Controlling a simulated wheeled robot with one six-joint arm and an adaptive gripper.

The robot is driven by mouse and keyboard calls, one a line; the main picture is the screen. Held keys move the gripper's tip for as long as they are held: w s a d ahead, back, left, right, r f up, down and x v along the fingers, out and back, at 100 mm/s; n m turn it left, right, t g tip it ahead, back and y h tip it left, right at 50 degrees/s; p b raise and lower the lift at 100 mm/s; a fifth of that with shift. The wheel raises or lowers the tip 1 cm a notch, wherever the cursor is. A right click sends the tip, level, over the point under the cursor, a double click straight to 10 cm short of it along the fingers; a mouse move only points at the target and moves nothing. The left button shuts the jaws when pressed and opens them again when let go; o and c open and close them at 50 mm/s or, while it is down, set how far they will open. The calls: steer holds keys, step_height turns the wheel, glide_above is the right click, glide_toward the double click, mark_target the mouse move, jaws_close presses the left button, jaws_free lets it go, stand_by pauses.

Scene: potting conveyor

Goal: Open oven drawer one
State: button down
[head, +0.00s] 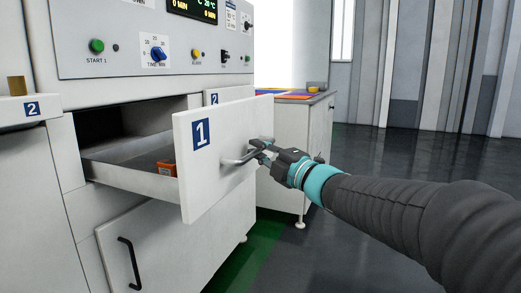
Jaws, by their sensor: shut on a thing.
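Oven drawer one (215,163) has a white front with a blue label "1" and is pulled well out of the oven cabinet (145,80). Its grey interior shows, with a small orange-red object (166,168) inside near the front. A bar handle (238,160) is on the drawer front. My gripper (262,148) is shut on the handle at its right part. The fingertips partly hide that end of the handle.
A control panel with knobs and buttons is above the drawer. A lower cupboard door with a black handle (130,262) is below. A white side cabinet (290,150) with a coloured top stands behind my gripper. Dark open floor (400,165) lies to the right.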

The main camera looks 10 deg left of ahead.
steer(key=shift+d, duration=0.15)
steer(key=c, duration=1.2)
jaws_free()
steer(key=v, duration=1.2)
